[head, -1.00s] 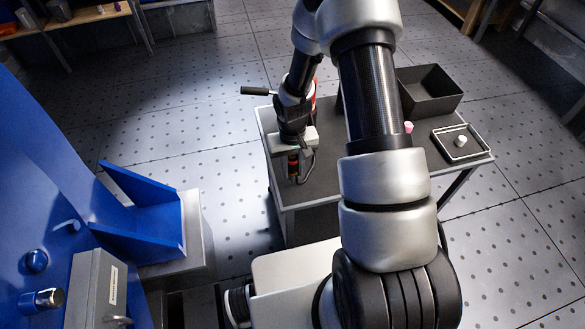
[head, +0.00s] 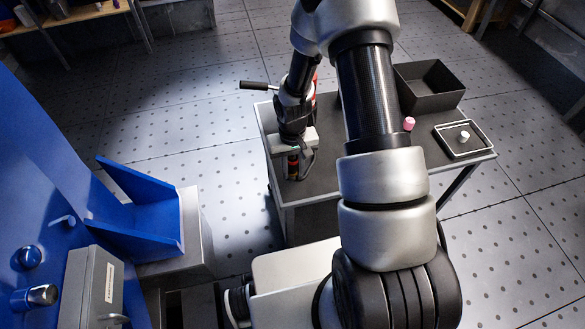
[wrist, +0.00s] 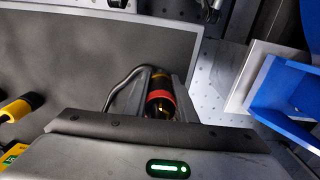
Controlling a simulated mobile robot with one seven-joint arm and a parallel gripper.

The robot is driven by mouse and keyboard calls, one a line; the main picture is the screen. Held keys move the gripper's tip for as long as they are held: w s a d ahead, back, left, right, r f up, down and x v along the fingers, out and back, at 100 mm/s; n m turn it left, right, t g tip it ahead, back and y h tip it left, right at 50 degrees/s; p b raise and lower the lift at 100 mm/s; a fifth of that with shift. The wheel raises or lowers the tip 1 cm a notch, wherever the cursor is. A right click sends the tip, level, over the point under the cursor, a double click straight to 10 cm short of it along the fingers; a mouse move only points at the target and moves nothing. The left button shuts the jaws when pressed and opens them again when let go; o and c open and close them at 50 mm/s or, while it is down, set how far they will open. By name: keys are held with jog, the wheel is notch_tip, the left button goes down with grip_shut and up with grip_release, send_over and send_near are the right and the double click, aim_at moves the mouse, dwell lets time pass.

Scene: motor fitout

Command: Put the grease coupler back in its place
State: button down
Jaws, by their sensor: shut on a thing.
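A dark cylinder with a red band and a golden part, apparently the grease coupler (wrist: 160,101), sits between the fingers of my gripper (wrist: 163,85) in the wrist view. My gripper is shut on it. In the head view my gripper (head: 298,160) points down over the left end of the grey cart top (head: 325,172), with the coupler (head: 293,166) showing in it. I cannot tell whether the coupler's lower end touches the cart top. The gripper body hides part of it in the wrist view.
A black bin (head: 430,92), a shallow tray (head: 472,150) with a white piece (head: 464,136), and a pink piece (head: 409,124) are on the cart's right side. A yellow-and-black item (wrist: 20,107) lies left in the wrist view. A blue bracket (head: 150,225) stands left, across a floor gap.

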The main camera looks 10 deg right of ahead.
jog(key=shift+f+b, duration=0.3)
jog(key=shift+f, duration=0.2)
jog(key=c, duration=1.4)
grip_release()
jog(key=shift+r, duration=0.1)
notch_tip(320, 180, up, 17)
jog(key=p, duration=0.4)
jog(key=shift+r, duration=0.2)
